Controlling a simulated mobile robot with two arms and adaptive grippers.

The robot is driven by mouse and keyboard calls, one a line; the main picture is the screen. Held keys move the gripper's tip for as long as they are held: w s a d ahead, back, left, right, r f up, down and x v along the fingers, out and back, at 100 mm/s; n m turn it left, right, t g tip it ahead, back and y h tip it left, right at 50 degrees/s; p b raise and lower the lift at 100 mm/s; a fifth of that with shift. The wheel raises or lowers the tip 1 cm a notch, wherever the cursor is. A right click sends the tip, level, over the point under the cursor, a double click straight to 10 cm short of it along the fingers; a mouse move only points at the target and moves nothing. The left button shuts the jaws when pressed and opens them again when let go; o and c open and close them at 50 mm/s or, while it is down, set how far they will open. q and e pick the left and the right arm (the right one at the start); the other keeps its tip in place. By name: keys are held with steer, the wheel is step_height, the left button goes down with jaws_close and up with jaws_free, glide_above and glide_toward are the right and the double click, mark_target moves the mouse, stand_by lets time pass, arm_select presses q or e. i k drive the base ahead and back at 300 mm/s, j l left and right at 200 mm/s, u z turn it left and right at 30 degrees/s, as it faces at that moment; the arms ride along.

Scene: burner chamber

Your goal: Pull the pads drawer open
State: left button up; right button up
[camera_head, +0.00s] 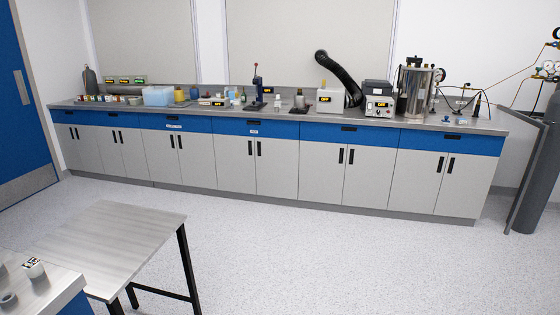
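A long bench along the far wall has a row of blue drawer fronts with dark recessed handles, all flush with the bench front. Two of them carry white labels, a left labelled drawer (190,124) and a right labelled drawer (275,129). The label writing is too small to read, so I cannot tell which is the pads drawer. Neither of my grippers is in view.
The bench top (205,107) holds blue bins, bottles, instruments and a steel vessel (415,92). A grey table (110,240) stands at the front left, beside a nearer counter (55,280). A grey cylinder (537,180) stands at the right. Open floor (300,240) lies before the bench.

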mark_target(271, 128)
steer(key=i, duration=2.6)
steer(key=i+j, duration=0.15)
steer(key=i, duration=2.4)
steer(key=l+z, duration=0.05)
steer(key=l, duration=0.1)
